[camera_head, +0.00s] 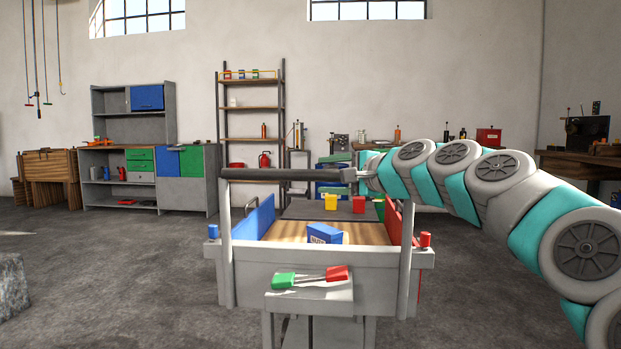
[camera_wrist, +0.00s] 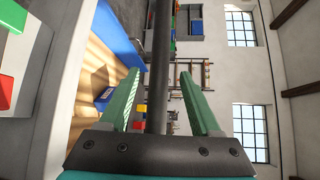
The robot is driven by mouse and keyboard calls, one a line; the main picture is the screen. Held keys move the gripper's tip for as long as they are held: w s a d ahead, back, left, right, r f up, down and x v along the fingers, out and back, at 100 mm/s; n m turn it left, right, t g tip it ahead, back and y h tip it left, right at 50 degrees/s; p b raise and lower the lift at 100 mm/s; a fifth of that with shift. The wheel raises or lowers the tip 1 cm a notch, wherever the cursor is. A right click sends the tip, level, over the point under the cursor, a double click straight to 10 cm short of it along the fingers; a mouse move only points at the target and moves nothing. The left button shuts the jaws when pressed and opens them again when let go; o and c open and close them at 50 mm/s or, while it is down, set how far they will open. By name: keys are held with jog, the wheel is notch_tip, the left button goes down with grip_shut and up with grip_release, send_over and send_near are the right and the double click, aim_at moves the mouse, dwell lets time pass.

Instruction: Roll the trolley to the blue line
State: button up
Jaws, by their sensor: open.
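The trolley (camera_head: 255,260) stands right in front of me in the head view. It is a grey cart with a wooden bed, a blue left side and a red right side. Its dark handle bar (camera_head: 280,174) runs across two grey uprights. My gripper (camera_head: 362,175) is at the bar's right end. In the wrist view the bar (camera_wrist: 161,60) passes between the two green fingers of my gripper (camera_wrist: 159,75), which are apart with gaps on both sides. I see no blue line on the floor in either view.
The trolley carries a blue box (camera_head: 324,233), a yellow block (camera_head: 330,202) and a red block (camera_head: 359,204). Green and red-handled tools lie on its near ledge. A workbench cabinet (camera_head: 145,160) and shelf rack (camera_head: 250,110) stand along the back wall. The floor at left is mostly clear.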

aim_at(320, 176)
jog(key=shift+x, duration=2.65)
jog(key=shift+c, duration=0.3)
grip_shut()
jog(key=shift+f, duration=0.1)
